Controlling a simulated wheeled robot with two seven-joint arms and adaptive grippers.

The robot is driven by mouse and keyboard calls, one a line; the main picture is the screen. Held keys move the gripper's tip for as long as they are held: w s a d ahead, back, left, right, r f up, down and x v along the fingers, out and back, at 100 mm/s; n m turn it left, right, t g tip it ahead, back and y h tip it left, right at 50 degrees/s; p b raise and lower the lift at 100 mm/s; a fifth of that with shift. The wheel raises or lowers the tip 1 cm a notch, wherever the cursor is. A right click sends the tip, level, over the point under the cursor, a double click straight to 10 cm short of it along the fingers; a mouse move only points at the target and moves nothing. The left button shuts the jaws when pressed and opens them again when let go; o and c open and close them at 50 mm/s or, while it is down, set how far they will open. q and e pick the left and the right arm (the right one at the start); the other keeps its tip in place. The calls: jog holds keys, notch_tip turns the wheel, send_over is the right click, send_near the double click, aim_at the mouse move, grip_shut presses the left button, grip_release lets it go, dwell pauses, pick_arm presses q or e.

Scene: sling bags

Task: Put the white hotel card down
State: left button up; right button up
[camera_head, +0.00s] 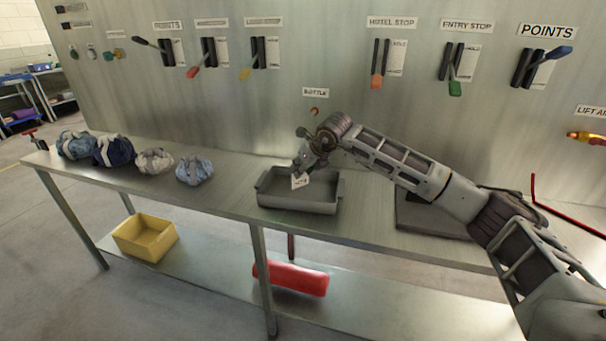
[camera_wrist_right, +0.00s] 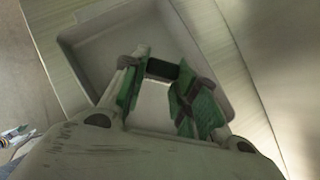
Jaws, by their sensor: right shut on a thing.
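The white card (camera_head: 299,181), with small dark marks on it, hangs from my right gripper (camera_head: 303,168) in the head view. My right gripper is shut on the card and holds it above the grey tray (camera_head: 325,208) on the bench. In the right wrist view my right gripper (camera_wrist_right: 165,95) has green pads on its fingers and the tray (camera_wrist_right: 75,38) lies beneath them. The card is hard to tell from the pale tray there. My left gripper is not in view.
Several cloth sling bags (camera_head: 195,170) stand on the bench at the left. A dark flat plate (camera_head: 430,215) lies right of the tray. Labelled levers (camera_head: 379,65) line the metal wall behind.

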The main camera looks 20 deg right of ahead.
aim_at(304, 180)
jog(key=shift+f, duration=1.1)
jog(key=shift+f, duration=0.1)
jog(key=o, duration=1.1)
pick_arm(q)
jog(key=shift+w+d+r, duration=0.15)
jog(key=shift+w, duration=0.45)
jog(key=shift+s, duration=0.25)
